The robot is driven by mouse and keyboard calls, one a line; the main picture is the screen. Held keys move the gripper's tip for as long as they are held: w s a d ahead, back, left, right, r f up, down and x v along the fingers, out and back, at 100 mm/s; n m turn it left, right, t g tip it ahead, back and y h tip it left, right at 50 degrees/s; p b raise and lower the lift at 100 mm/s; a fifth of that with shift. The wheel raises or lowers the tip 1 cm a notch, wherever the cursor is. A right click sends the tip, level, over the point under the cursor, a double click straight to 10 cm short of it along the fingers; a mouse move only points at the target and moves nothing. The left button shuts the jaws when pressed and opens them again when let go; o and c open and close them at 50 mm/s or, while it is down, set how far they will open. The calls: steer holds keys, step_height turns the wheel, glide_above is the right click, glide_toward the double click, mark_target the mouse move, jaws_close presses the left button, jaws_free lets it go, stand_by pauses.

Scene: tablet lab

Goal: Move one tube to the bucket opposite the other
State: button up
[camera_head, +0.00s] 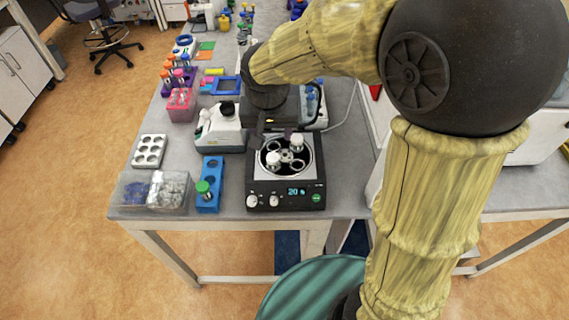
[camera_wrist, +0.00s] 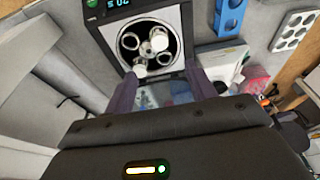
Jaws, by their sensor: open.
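The centrifuge (camera_head: 287,180) stands near the table's front edge, its chamber uncovered and its rotor showing. One white-capped tube (camera_head: 273,161) stands in the rotor at the near left. The other white-capped tube (camera_head: 297,142) stands at the far right, roughly diagonally across the hub. Ring-shaped buckets at the far left (camera_head: 271,145) and near right (camera_head: 298,163) look empty. In the wrist view the rotor's tubes show at upper right (camera_wrist: 159,41) and at the bottom (camera_wrist: 140,69). My gripper (camera_wrist: 160,90) is open and empty, above the chamber's far side, apart from both tubes.
A blue rack (camera_head: 210,184) with a green-capped tube stands left of the centrifuge. Clear bins (camera_head: 155,192) and a white well block (camera_head: 149,151) lie further left. A white device (camera_head: 220,131) and another machine stand behind. A teal stool (camera_head: 315,290) is in front.

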steer(key=v, duration=0.5)
steer(key=shift+r, duration=0.2)
stand_by(0.4)
